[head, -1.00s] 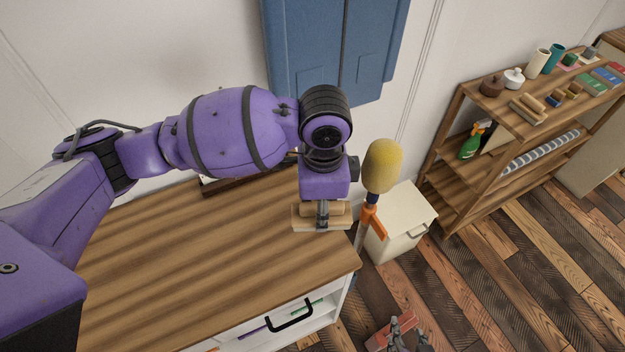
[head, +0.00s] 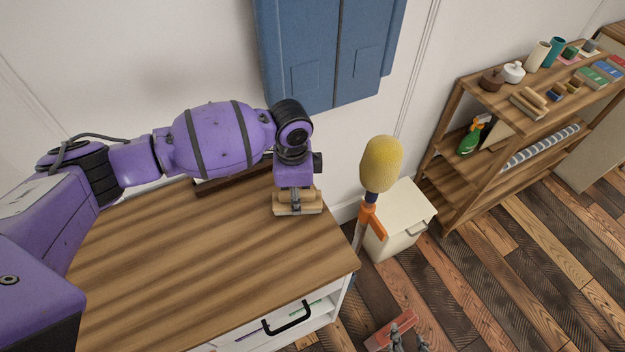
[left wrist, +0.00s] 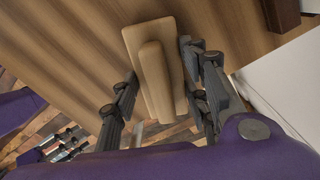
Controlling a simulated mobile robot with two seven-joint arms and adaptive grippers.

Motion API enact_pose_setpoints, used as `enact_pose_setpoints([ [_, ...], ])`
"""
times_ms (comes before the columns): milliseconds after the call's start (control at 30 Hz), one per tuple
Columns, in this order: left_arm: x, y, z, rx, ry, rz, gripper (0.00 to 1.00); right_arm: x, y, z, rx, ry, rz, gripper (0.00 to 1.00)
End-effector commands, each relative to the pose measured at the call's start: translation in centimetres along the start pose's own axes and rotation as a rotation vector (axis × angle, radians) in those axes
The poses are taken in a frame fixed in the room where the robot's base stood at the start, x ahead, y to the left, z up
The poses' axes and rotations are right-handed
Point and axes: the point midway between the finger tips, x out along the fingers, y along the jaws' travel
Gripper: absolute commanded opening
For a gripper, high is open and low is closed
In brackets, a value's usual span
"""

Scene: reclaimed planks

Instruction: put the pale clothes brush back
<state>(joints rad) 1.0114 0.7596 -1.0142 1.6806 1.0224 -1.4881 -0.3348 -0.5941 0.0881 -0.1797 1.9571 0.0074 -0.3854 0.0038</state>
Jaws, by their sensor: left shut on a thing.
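The pale clothes brush (head: 284,209), a light wooden block with a raised grip along it, is over the back right part of the wooden dresser top (head: 200,250). My left gripper (head: 297,196) points down and is shut on it. In the left wrist view the brush (left wrist: 158,75) lies between the two fingers, above the wood grain. I cannot tell whether its underside touches the top.
A yellow-headed duster (head: 381,165) stands upright at the dresser's right edge, before a white cabinet (head: 400,220). A dark wooden tray-like piece (head: 235,179) lies at the dresser's back. A wooden shelf (head: 470,100) holds pots and blocks. The dresser's middle is clear.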

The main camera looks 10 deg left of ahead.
Motion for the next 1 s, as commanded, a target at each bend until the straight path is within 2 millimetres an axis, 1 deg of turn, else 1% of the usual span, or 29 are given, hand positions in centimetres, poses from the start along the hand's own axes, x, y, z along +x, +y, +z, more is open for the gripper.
enact_pose_setpoints([
  [33,0.3,0.0,0.0,-0.001,-0.001,0.000,0.21,0.0,0.1,-0.1,0.000,0.001,0.001,0.40],
  [233,0.2,0.0,0.0,0.000,0.000,-0.002,0.21,0.0,0.1,-0.5,0.000,0.009,0.002,0.40],
  [367,0.6,0.0,0.0,0.000,0.000,-0.001,0.21,0.0,0.1,-0.5,0.001,0.010,0.003,0.40],
  [400,0.5,0.0,0.0,0.000,-0.001,-0.001,0.47,0.0,0.1,-0.5,0.002,0.010,0.003,0.40],
  [500,0.5,0.0,0.0,0.000,0.000,-0.001,0.60,0.0,0.1,-0.5,0.003,0.010,0.003,0.40],
  [833,0.4,0.0,0.0,0.000,0.000,-0.001,0.61,0.1,0.0,-0.2,0.005,0.005,0.003,0.40],
  [933,-0.4,-0.1,0.0,0.000,0.002,-0.003,0.61,0.1,0.0,-0.2,0.005,0.004,0.003,0.40],
  [1000,-1.5,-0.1,-0.1,0.001,0.002,-0.004,0.61,0.0,0.0,-0.3,0.005,0.006,0.003,0.40],
])
